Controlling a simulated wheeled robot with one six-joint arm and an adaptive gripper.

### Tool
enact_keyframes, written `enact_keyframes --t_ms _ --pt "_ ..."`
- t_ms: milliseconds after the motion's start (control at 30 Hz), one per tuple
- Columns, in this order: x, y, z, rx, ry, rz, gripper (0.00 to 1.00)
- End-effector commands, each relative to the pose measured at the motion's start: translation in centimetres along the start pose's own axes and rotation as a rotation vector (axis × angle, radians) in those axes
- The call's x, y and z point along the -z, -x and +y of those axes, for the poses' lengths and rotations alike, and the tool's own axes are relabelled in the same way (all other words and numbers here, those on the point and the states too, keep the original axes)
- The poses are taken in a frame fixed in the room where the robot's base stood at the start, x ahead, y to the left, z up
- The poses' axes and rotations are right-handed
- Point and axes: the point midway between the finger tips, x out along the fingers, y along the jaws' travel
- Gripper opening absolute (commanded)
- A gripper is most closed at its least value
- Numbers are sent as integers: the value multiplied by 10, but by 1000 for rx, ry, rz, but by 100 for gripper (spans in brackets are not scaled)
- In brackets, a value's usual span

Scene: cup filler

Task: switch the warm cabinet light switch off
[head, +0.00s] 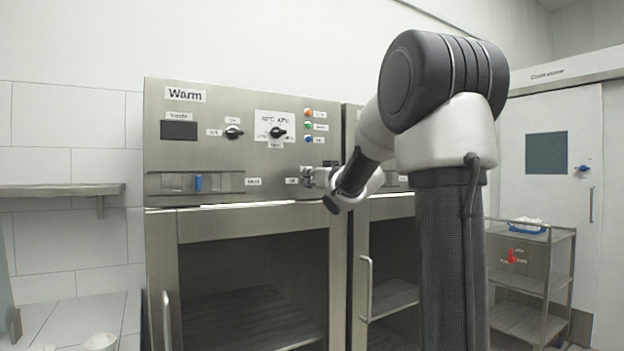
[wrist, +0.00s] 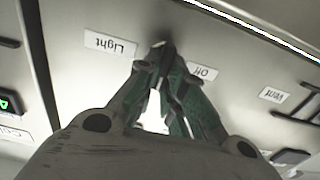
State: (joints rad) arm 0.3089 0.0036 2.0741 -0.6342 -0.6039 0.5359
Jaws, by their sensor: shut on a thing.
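The warm cabinet (head: 160,100) has a steel panel under a "Warm" sign. My gripper (head: 311,178) is at the lower right of this panel. In the wrist view my gripper (wrist: 163,60) has its green fingertips together on the small light switch (wrist: 158,44). Only the tip of the switch shows; the fingers hide the rest, so I cannot tell its position. A "Light" label (wrist: 110,45) is on one side of it and an "Off" label (wrist: 203,73) on the other, both upside down in this view.
Above are two black knobs (head: 278,132) (head: 233,132) and coloured indicator buttons (head: 308,125). A blue slider (head: 198,183) is at the panel's left. Cabinet door handles (head: 366,288) stick out below. A shelf trolley (head: 530,285) stands at the right. A wall shelf (head: 60,190) is at the left.

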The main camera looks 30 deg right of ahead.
Motion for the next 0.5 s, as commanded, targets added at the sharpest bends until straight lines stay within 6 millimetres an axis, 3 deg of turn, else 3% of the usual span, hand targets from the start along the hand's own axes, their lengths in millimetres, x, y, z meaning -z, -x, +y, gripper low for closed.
enact_keyframes --t_ms 267,500 --pt "0 0 -2 0 103 -1 0" --pt "-1 0 -4 0 297 -1 0"
